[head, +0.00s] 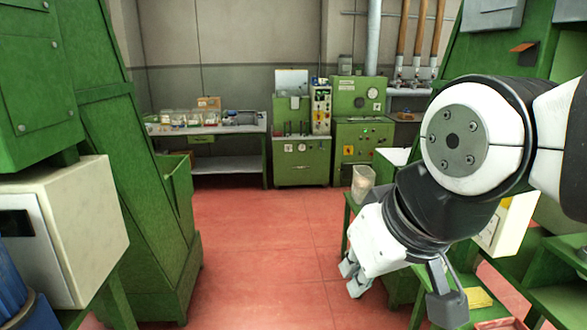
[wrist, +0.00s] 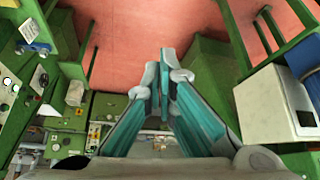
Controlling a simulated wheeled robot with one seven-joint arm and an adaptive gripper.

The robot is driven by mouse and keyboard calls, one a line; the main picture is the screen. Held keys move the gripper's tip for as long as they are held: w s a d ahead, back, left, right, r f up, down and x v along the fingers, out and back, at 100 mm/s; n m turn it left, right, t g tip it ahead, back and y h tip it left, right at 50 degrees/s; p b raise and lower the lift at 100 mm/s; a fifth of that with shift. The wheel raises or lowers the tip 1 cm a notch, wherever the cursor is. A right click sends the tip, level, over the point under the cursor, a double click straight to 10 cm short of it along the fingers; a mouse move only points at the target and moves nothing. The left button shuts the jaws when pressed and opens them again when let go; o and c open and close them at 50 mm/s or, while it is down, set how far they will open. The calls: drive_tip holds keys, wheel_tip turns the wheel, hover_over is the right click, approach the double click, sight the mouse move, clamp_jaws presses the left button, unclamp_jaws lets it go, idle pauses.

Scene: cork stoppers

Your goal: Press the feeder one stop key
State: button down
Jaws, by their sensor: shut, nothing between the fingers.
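My gripper (head: 352,280) hangs at the right of centre in the head view, in front of a green bench and over the red floor. In the wrist view its fingers (wrist: 163,75) are together and empty, touching nothing. A pale panel with small round buttons (wrist: 10,85) shows at the left edge of the wrist view, apart from the fingers. A cream box (head: 497,232) is partly hidden behind my arm in the head view. I cannot make out which key is the feeder one stop key.
Green machine frames (head: 160,180) stand on the left, with a cream box (head: 70,230) on one. Green machines (head: 302,155) and a table (head: 210,127) line the back wall. The red floor (head: 245,235) between is clear.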

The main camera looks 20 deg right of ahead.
drive_tip(key=w+d+f+n+t+h, duration=0.1)
drive_tip(key=w+d, duration=0.3)
drive_tip(key=w, duration=0.5)
drive_tip(key=w+d+n+t+h, duration=0.15)
drive_tip(key=w+d, duration=0.25)
drive_tip(key=w, duration=0.5)
drive_tip(key=w+d+f+n+t, duration=0.15)
drive_tip(key=w+d, duration=0.25)
drive_tip(key=w, duration=0.5)
drive_tip(key=w+d+f+n+h, duration=0.2)
drive_tip(key=d+h, duration=0.3)
drive_tip(key=d, duration=0.4)
drive_tip(key=w+d+f+n+h, duration=0.2)
drive_tip(key=d+h, duration=0.3)
drive_tip(key=d, duration=0.5)
drive_tip(key=w+d+f+n+h, duration=0.2)
drive_tip(key=d+f+n+h, duration=0.2)
drive_tip(key=d, duration=0.5)
drive_tip(key=shift+w+d+t+h+b, duration=0.3)
drive_tip(key=shift+t+h, duration=0.1)
drive_tip(key=shift+h, duration=0.25)
drive_tip(key=shift+d+f, duration=0.1)
drive_tip(key=s+d, duration=0.2)
drive_tip(key=d, duration=0.6)
drive_tip(key=shift+d, duration=0.15)
